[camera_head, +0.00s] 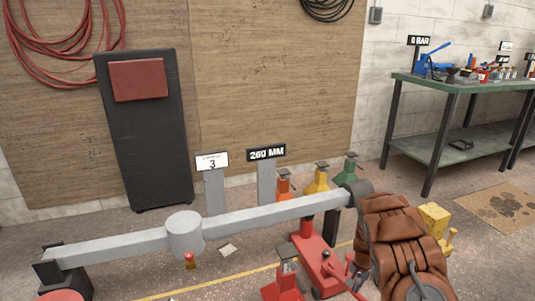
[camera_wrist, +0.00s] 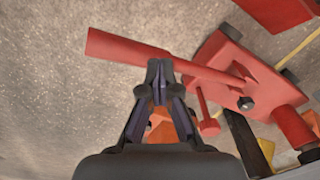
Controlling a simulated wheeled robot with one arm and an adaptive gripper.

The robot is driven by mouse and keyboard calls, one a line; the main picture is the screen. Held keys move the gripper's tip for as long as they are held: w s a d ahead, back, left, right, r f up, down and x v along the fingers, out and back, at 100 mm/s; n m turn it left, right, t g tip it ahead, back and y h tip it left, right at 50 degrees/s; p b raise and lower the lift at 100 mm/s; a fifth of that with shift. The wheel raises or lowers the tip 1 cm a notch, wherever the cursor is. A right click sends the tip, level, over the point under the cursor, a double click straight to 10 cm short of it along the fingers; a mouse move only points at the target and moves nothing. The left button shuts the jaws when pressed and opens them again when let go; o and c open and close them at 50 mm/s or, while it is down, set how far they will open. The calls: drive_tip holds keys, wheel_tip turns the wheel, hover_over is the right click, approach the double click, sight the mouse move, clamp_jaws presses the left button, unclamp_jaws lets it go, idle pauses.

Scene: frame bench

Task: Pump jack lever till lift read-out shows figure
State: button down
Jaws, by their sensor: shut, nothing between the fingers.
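The red jack (camera_head: 313,262) stands on the floor under the grey beam (camera_head: 265,213); its red body (camera_wrist: 225,65) also shows in the wrist view. Its red lever (camera_wrist: 125,47) crosses the wrist view from upper left to the jack body. My gripper (camera_wrist: 160,66) is shut and empty, its tips against or just over the lever; I cannot tell if they touch. In the head view my gripper (camera_head: 356,274) is small and partly hidden by my arm. A black read-out (camera_head: 266,153) shows "260 MM"; a white sign (camera_head: 212,161) shows 3 under tiny text.
Orange, yellow and green stands (camera_head: 319,181) are behind the beam. Another red stand (camera_head: 285,283) is left of the jack. A yellow block (camera_head: 434,218) is beyond my arm. A green bench (camera_head: 455,85) with tools stands back right. Open floor lies toward the bench.

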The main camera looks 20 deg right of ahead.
wheel_tip(320, 180, up, 6)
drive_tip(key=shift+s+f+p, duration=0.1)
drive_tip(key=shift+p, duration=0.85)
drive_tip(key=shift+f, duration=0.1)
drive_tip(key=shift+f+b, duration=0.95)
drive_tip(key=shift+f, duration=3.55)
drive_tip(key=shift+r+p, duration=1.7)
drive_tip(key=shift+r, duration=2.9)
